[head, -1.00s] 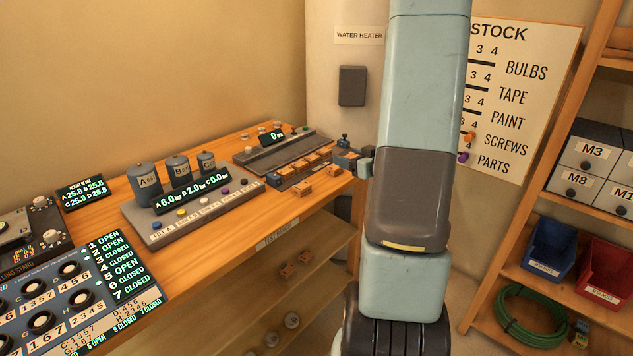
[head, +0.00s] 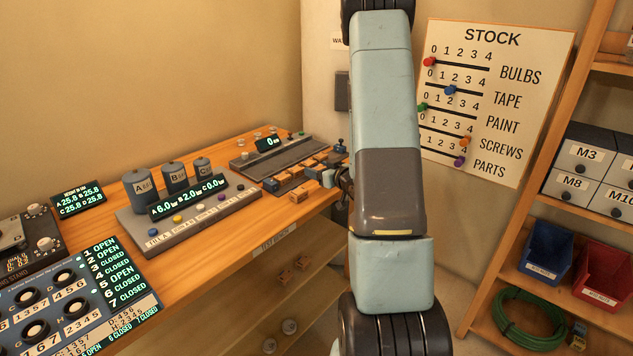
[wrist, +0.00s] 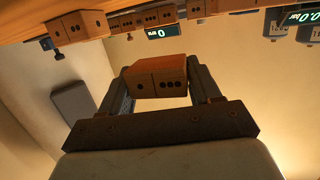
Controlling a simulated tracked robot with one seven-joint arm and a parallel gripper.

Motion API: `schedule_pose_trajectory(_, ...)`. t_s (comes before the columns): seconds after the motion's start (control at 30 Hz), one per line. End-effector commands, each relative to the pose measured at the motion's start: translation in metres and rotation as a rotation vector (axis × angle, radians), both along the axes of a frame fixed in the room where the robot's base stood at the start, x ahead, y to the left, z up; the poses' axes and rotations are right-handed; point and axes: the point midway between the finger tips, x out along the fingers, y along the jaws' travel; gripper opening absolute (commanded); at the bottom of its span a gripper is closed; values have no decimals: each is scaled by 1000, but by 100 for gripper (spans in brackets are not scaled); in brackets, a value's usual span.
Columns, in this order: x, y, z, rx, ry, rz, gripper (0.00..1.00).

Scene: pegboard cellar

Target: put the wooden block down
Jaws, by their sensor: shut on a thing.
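The wooden block (wrist: 157,82) is orange-brown, with one dark dot on one half of its face and three on the other. In the wrist view my gripper (wrist: 159,76) is shut on it, one dark finger at each end. Pale wall shows below and beside the block, and I see no support touching it. In the head view my wrist is at the right end of the bench (head: 215,240), beside the other wooden blocks. I cannot make out the held block or the fingertips there.
Similar dotted blocks (head: 297,194) stand at the bench's right end, and show along the top of the wrist view (wrist: 75,27). A grey device with a "0" display (head: 268,143) is behind them. A console with three cylinders (head: 185,215) stands to the left. Shelving (head: 545,150) is at the right.

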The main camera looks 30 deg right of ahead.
Motion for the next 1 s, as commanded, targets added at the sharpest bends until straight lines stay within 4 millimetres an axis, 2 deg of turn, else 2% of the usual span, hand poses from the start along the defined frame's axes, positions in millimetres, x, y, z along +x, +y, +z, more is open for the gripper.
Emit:
schedule_pose_trajectory(0.1, 8, 1, -10, 0, 1, 1, 33)
schedule_pose_trajectory(0.37, 16, 3, -20, -1, 1, 0, 33)
schedule_pose_trajectory(0.47, 23, 5, -28, -1, 1, 2, 33)
schedule_pose_trajectory(0.67, 22, 4, -51, -1, 2, -1, 33)
schedule_pose_trajectory(1.0, 22, 3, -54, -1, 0, -1, 33)
